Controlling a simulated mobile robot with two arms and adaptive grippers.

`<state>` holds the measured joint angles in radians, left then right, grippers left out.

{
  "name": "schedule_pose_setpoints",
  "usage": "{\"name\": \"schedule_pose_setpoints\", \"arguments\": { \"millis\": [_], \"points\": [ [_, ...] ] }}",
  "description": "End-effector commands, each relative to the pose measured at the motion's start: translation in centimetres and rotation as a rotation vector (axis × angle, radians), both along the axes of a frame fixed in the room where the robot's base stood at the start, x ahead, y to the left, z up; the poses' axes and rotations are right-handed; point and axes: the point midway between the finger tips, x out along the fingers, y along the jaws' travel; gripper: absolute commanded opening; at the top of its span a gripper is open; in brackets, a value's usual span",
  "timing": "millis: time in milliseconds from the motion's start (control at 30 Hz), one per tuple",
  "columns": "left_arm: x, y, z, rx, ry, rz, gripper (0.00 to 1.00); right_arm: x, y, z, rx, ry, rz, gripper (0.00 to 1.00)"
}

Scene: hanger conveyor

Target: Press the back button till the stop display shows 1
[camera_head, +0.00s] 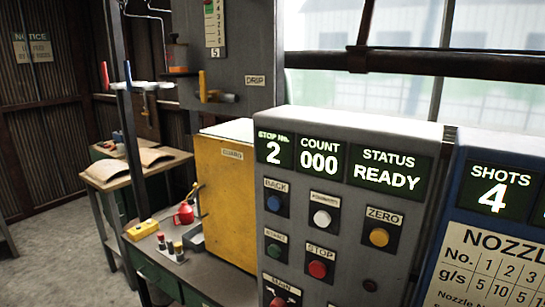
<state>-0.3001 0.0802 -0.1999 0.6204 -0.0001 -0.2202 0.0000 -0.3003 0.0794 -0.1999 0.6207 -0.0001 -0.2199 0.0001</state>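The stop display (273,149) at the upper left of the grey control panel (395,135) reads 2. Beside it the count display (319,159) reads 000 and the status display (389,169) reads READY. The back button (274,203) is a blue round button under a BACK label, below the stop display. A white button (322,219) is to its right, and a yellow zero button (379,237) is further right. A green button (274,250) and the red stop button (317,269) sit below. Neither of my grippers is in view.
A blue panel (462,200) with a shots display reading 4 stands right of the grey panel. A yellow guard box (225,195) stands on the left, beside a bench with a red can (184,213). A wooden table (125,170) is further back.

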Motion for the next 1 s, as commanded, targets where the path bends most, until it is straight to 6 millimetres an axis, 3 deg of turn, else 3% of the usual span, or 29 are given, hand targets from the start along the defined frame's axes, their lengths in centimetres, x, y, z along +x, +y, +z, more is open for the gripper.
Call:
{"name": "schedule_pose_setpoints", "arguments": {
  "millis": [433,800,1000],
  "points": [
    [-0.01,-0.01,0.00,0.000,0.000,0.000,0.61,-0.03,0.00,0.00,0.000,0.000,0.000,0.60],
    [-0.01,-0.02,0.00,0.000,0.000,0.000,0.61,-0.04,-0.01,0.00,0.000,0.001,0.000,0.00],
    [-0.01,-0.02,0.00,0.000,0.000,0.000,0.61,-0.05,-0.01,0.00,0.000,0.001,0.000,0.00]
  ]
}}
